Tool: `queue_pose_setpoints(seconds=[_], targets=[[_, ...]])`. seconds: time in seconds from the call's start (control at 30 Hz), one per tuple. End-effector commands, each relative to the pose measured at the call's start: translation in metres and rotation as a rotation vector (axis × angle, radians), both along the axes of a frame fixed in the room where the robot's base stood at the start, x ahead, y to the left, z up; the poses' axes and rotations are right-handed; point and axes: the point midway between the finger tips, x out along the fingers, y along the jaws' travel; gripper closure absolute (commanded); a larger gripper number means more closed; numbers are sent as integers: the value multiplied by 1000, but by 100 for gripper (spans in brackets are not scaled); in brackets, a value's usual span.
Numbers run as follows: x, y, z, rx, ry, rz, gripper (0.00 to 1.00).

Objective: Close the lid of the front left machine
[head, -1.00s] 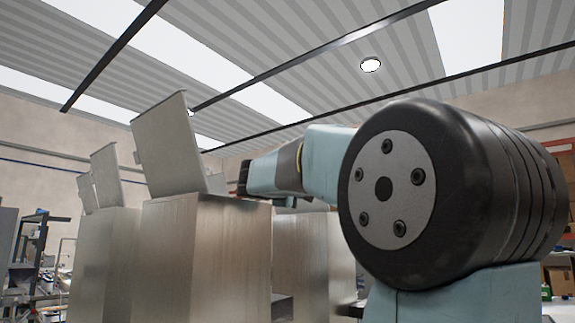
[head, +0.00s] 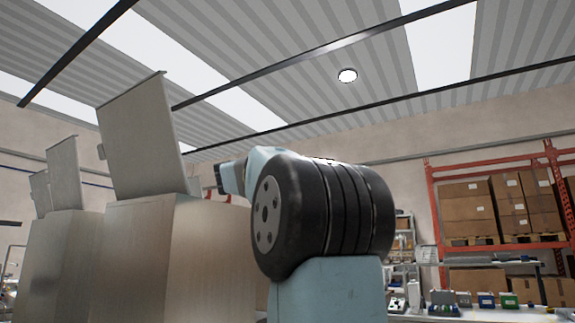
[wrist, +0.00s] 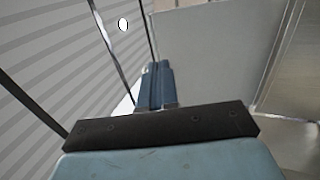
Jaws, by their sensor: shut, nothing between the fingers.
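The nearest steel machine (head: 150,260) stands at the left in the head view. Its flat grey lid (head: 145,140) is raised, leaning back a little. The arm ends just right of the lid's lower edge in the head view, where my gripper is mostly hidden by my arm. In the wrist view my gripper (wrist: 154,88) shows blue fingers, shut and empty. There a grey panel, apparently the lid (wrist: 215,50), fills the area just right of the fingers. I cannot tell whether they touch it.
More machines with raised lids (head: 64,172) stand behind at the left. A brushed metal surface (wrist: 297,65) is at the right in the wrist view. An orange rack (head: 432,205) with boxes and a bench (head: 480,262) with small items stand at the right, away from my arm.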

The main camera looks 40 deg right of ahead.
Motion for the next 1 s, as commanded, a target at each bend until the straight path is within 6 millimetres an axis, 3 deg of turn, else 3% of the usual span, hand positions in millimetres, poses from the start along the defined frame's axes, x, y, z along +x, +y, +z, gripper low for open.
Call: queue_pose_setpoints(seconds=[0.5, 0.7, 1.0], targets=[[27, -78, 32, 1, 1, -1, 100], [32, -91, 38, 1, 1, 1, 100], [34, -94, 40, 1, 1, 3, 100]])
